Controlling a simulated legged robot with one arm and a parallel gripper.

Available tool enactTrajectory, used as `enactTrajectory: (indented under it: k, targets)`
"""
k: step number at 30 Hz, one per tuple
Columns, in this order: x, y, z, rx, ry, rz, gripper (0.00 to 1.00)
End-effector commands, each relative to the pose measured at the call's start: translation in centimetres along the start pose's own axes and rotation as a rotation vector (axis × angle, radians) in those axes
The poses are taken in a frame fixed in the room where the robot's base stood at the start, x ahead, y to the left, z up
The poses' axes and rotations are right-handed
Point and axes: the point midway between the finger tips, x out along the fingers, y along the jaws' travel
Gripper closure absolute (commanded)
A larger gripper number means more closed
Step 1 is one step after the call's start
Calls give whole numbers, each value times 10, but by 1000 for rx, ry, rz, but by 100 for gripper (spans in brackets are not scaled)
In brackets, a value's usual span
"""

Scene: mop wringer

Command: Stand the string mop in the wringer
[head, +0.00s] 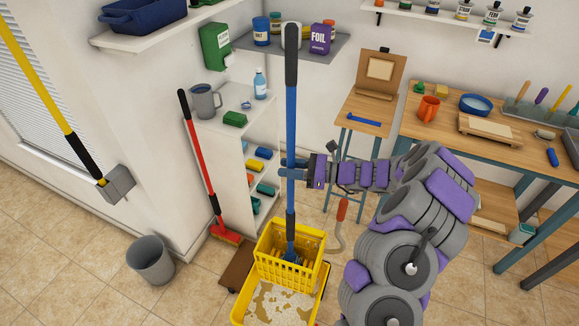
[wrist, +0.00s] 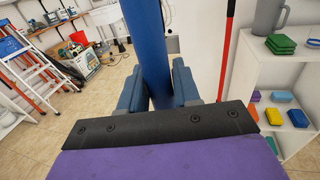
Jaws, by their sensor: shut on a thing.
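The string mop (head: 291,130) has a long blue handle with dark grips and stands about upright in the head view. Its lower end, with a blue head and yellowish strings, shows within the yellow wringer basket (head: 270,268). Whether the strings rest on the wringer's bottom cannot be told. The wringer sits on a yellow bucket (head: 240,312) with foamy dirty water. My gripper (head: 291,172) is shut on the blue handle at mid-height. In the wrist view the handle (wrist: 149,45) stands between the two blue-grey fingers of my gripper (wrist: 160,92).
A red broom (head: 200,160) leans by a white shelf (head: 240,150) to the left. A grey bin (head: 150,260) stands on the tiled floor at left. A workbench (head: 450,130) with a mug and trays is at right. A shelf with cans (head: 320,40) is behind the mop.

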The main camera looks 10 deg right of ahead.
Motion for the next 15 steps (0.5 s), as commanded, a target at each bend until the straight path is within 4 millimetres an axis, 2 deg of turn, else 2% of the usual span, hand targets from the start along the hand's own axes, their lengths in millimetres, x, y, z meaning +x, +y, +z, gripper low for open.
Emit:
enactTrajectory:
  k: [11, 12, 15]
  targets:
    - [0, 0, 0, -1, -2, 0, 100]
    - [0, 0, 0, -1, -2, 0, 66]
    - [0, 0, 0, -1, -2, 0, 57]
